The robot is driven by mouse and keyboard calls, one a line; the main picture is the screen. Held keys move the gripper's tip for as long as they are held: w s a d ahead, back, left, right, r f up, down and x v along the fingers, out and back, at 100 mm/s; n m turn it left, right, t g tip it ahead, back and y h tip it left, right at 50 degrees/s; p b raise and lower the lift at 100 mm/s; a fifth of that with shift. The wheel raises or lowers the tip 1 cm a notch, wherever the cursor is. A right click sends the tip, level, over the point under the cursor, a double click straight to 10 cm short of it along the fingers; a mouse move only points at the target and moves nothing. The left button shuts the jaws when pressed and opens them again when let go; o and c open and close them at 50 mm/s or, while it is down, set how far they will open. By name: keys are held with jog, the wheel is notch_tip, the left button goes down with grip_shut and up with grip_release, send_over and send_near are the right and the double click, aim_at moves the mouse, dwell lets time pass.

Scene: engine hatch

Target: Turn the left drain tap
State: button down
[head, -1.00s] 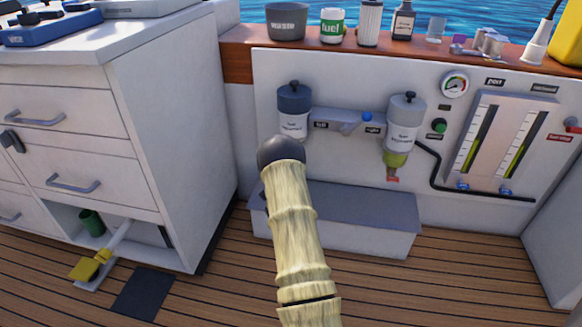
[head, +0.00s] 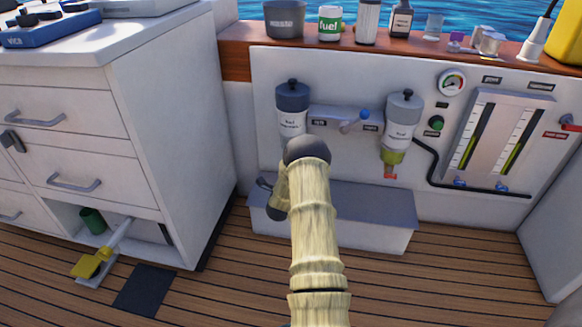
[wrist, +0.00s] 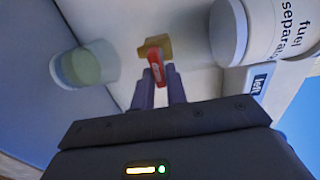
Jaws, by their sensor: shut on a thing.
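The left fuel separator (head: 292,105) is a grey-topped white canister on the back panel; its lower part is hidden behind my arm in the head view. In the wrist view its white body (wrist: 229,32) shows beside a "left" label. The left drain tap shows there as a brass body (wrist: 155,44) with a red handle (wrist: 155,66). My gripper (wrist: 158,72) has both fingers close together at the red handle, shut on it. In the head view my arm hides the tap and the fingertips.
A clear cup (wrist: 85,65) with greenish contents stands near the tap. The right separator (head: 402,120) has a red tap (head: 390,173). A lever with a blue knob (head: 362,115) sits between the separators. A grey step box (head: 350,215) lies below; white drawers (head: 90,140) stand left.

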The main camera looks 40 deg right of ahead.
jog(key=shift+f, duration=0.15)
jog(key=c, duration=1.4)
grip_release()
jog(key=shift+c, duration=0.2)
jog(key=shift+a, duration=0.1)
jog(key=p+v, duration=0.7)
jog(key=v, duration=1)
jog(key=shift+s, duration=0.25)
